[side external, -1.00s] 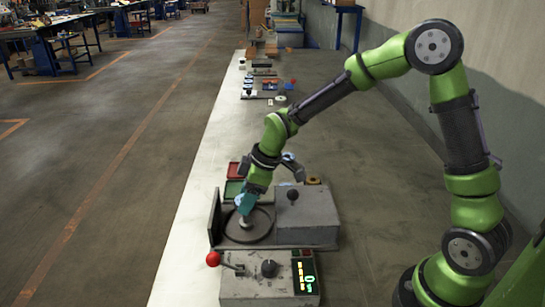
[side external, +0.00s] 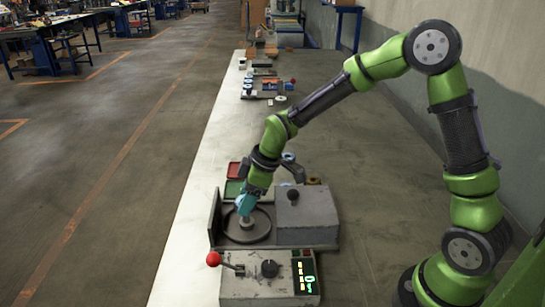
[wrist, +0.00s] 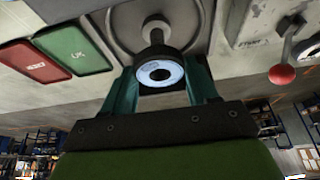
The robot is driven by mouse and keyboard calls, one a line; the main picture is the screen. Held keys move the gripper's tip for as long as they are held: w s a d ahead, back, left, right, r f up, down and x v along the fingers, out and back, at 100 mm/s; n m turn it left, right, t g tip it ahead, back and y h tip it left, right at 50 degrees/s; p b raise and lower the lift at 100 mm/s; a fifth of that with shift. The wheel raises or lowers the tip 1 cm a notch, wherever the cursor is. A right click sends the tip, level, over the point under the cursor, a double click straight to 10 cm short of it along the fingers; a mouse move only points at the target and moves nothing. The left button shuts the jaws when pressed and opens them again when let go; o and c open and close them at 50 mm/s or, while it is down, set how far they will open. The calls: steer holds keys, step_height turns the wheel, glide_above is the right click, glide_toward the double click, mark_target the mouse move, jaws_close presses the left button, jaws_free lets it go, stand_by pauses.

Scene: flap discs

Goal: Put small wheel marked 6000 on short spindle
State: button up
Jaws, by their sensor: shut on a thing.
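My gripper (side external: 246,205) points down over the round dark plate (side external: 262,236) of the grey machine. In the wrist view its two teal fingers (wrist: 161,88) are shut on a small dark wheel (wrist: 159,73) with a pale blue-white label and a dark centre hole. The print on the label is too small to read. A short grey spindle (wrist: 155,30) stands on the plate, just beyond the wheel in the wrist view. I cannot tell whether the wheel touches it. In the side view the spindle (side external: 246,222) shows below the fingers, and the wheel is mostly hidden.
A red tray (wrist: 37,62) and a green tray (wrist: 72,50) lie beside the machine. A grey box (side external: 308,215) with a black knob stands right of the plate, and an upright panel (side external: 214,218) stands left. A control box has a red-knobbed lever (side external: 214,259).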

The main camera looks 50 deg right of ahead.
steer(key=shift+f, duration=0.8)
stand_by(0.4)
steer(key=shift+f, duration=1.25)
steer(key=o, duration=1.4)
steer(key=shift+r, duration=3.75)
